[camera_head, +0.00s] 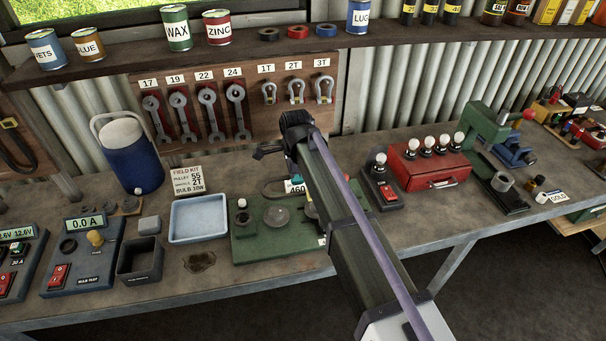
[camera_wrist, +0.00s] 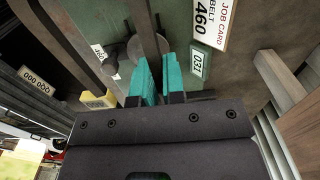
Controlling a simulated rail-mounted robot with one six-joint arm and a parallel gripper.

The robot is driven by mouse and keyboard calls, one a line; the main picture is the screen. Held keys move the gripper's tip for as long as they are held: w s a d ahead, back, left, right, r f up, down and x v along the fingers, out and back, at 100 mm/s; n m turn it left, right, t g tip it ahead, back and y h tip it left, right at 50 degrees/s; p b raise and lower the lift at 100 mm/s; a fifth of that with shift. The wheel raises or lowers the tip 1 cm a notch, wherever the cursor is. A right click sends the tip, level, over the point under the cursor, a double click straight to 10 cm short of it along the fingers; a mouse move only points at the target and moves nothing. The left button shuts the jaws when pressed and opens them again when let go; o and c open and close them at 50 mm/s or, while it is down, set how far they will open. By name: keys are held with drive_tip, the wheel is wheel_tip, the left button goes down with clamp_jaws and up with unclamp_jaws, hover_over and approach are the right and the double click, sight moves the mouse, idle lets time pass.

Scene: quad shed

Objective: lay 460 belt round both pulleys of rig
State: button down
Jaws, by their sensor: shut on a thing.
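The rig is a green base plate (camera_head: 248,246) on the bench in the head view. It bears a grey disc pulley (camera_head: 276,216) and, to its left, a small post with a pale top (camera_head: 242,204). My gripper (camera_wrist: 161,72) has teal fingers, shut on the dark belt (camera_wrist: 148,25) in the wrist view. A second dark strand (camera_wrist: 55,38) runs left of it. A grey round part (camera_wrist: 136,52) shows behind the belt; I cannot tell whether they touch. In the head view my arm hides most of the gripper and belt.
A job card (camera_wrist: 208,20) reading BELT 460 lies by the rig. A blue tray (camera_head: 199,219) stands left of the rig, a lamp unit with red switch (camera_head: 388,192) and a red case (camera_head: 430,168) right. Tools hang on a board (camera_head: 205,95) behind.

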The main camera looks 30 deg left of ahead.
sight(297, 208)
drive_tip(key=shift+s+a+f+b, duration=0.1)
drive_tip(key=shift+a+f+b, duration=0.05)
drive_tip(key=shift+f+b, duration=0.2)
wheel_tip(297, 208, down, 10)
drive_tip(key=b, duration=1)
drive_tip(key=c, duration=1.1)
unclamp_jaws()
drive_tip(key=shift+r, duration=0.1)
wheel_tip(297, 208, up, 11)
drive_tip(key=p, duration=1.1)
